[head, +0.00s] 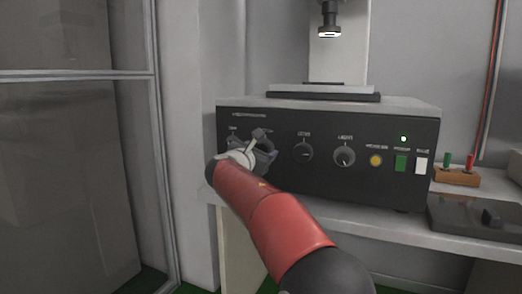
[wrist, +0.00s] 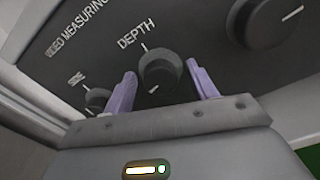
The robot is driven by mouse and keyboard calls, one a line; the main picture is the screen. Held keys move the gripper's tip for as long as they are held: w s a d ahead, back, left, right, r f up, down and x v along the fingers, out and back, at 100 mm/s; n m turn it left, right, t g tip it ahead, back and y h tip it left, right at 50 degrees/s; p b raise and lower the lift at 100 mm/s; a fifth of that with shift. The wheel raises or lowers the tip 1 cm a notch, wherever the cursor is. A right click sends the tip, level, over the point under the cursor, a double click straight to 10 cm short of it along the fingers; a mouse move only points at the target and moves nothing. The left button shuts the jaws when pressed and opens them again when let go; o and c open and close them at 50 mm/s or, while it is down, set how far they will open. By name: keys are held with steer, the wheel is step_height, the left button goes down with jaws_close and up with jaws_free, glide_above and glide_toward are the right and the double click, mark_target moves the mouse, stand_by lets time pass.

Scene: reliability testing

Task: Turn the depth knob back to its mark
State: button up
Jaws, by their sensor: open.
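The depth knob (wrist: 159,70) is a dark round knob on the black panel, under the label DEPTH, in the wrist view. Its white pointer line is at its lower left, while a white tick mark shows above the knob, so the two are not lined up. My gripper (wrist: 160,88) is open, with one purple finger on each side of the depth knob; I cannot tell if either touches it. In the head view my gripper (head: 262,146) is at the left part of the panel and hides the depth knob.
The black instrument box (head: 325,185) stands on a light bench. Beside the depth knob are a small knob (wrist: 97,99) and a larger knob (wrist: 270,18). A yellow button (head: 376,160), green switch (head: 400,163) and white switch (head: 421,166) sit at the panel's right.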

steer(key=c, duration=1)
steer(key=shift+m+b, duration=0.35)
steer(key=shift+m, duration=0.05)
steer(key=m+b, duration=0.4)
steer(key=m, duration=0.6)
steer(key=m+b, duration=0.5)
steer(key=m, duration=0.4)
steer(key=shift+f+m, duration=0.2)
steer(key=shift+m, duration=0.2)
